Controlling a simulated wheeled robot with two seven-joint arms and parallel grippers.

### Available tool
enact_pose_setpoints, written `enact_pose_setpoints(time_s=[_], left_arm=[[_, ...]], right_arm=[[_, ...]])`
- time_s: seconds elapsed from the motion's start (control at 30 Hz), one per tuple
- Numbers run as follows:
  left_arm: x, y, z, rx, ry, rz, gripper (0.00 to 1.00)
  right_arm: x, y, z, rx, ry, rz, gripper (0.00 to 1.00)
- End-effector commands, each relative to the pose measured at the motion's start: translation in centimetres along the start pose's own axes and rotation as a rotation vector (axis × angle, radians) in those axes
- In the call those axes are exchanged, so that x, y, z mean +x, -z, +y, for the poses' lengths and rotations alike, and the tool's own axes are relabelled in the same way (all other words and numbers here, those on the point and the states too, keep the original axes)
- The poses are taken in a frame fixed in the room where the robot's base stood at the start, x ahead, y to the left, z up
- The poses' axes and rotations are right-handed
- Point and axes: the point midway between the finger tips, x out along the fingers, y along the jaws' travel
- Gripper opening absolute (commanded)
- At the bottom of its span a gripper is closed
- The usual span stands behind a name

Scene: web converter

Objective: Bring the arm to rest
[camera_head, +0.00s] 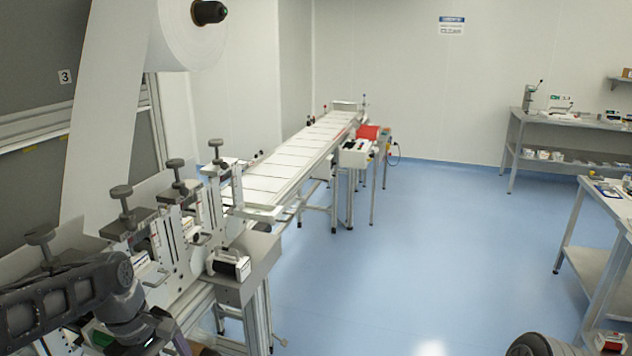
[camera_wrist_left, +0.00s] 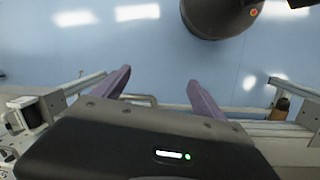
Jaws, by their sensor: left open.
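My left arm (camera_head: 75,290) comes into the head view from the lower left, in front of the web machine. Its gripper jaws are not clearly visible there. In the left wrist view my left gripper (camera_wrist_left: 155,90) shows two purple fingers spread wide apart, with nothing between them but blue floor and a metal frame edge. My right gripper is not visible; only a dark rounded part shows at the bottom right of the head view.
The web machine (camera_head: 180,235) with clamp knobs stands close on the left, under a large white roll (camera_head: 188,35). A conveyor (camera_head: 290,160) runs back from it. Steel tables (camera_head: 540,135) stand at the right. The blue floor (camera_head: 420,250) between is clear.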

Motion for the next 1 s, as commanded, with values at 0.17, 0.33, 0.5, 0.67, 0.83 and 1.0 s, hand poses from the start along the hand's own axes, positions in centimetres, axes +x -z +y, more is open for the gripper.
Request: enact_pose_setpoints(time_s=[0.17, 0.33, 0.5, 0.67, 0.83, 1.0], left_arm=[[7.5, -2.2, 2.0, 0.138, -0.069, -0.084, 0.82], [17.7, -7.1, 3.2, 0.318, -0.156, -0.174, 0.82], [29.5, -14.8, 0.9, 0.523, -0.219, -0.221, 0.82], [37.1, -20.2, -5.1, 0.705, -0.203, -0.193, 0.82], [40.3, -22.2, -10.2, 0.845, -0.159, -0.142, 0.82], [40.9, -22.3, -11.4, 0.882, -0.146, -0.121, 0.82]], right_arm=[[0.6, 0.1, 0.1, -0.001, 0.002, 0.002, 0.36], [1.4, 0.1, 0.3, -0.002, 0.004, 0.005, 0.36], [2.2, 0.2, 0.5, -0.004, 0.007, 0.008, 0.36], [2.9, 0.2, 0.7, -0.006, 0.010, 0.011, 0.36], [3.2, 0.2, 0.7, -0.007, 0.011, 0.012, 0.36], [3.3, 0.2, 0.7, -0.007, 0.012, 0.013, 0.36]])
